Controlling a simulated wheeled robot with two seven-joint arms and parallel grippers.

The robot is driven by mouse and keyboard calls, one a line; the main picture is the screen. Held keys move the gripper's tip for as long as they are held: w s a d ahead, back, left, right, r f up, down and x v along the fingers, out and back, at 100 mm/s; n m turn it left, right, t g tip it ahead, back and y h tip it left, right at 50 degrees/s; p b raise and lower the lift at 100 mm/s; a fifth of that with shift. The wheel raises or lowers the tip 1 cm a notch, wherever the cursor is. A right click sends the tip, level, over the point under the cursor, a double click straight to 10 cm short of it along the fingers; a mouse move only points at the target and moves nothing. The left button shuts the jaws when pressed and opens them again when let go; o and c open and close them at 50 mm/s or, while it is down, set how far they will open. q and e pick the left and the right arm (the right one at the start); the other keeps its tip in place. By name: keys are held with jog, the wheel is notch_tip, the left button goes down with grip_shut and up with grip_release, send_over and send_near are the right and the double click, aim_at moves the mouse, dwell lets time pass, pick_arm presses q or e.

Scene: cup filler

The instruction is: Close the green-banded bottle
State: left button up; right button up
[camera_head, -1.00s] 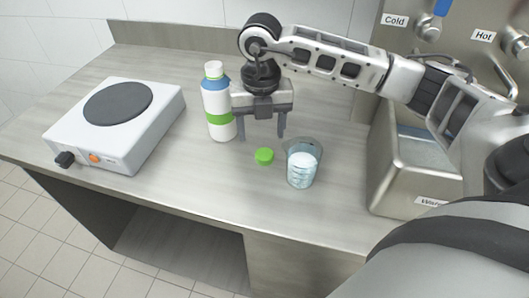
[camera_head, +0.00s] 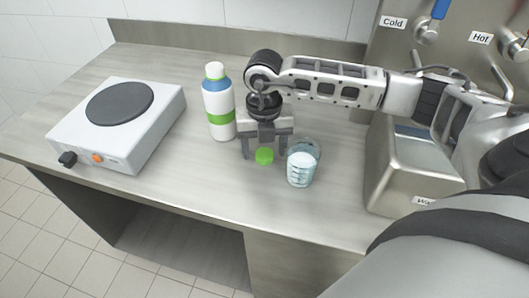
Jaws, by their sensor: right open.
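The white bottle (camera_head: 219,103) with a blue shoulder and a green band stands upright left of my right gripper. Its narrow neck at the top shows a green ring under a white top. A green cap (camera_head: 264,156) lies on the counter, in front of the bottle and to its right. My right gripper (camera_head: 264,153) is open and points down, with one finger on each side of the cap as seen from here. I cannot tell whether the fingers touch the cap. My left gripper is not in view.
A white hot plate (camera_head: 118,122) is at the left. A steel sink basin (camera_head: 402,175) with taps is at the right. The front counter (camera_head: 200,182) is clear.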

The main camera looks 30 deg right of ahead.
jog(key=c, duration=1.1)
jog(key=shift+o, duration=0.2)
jog(key=shift+r, duration=0.65)
jog(key=s+a+r+b, duration=0.2)
jog(key=s+a+r, duration=0.7)
jog(key=s+r, duration=0.1)
jog(key=shift+s+a+r, duration=0.15)
jog(key=shift+s+r, duration=0.05)
jog(key=shift+r, duration=0.65)
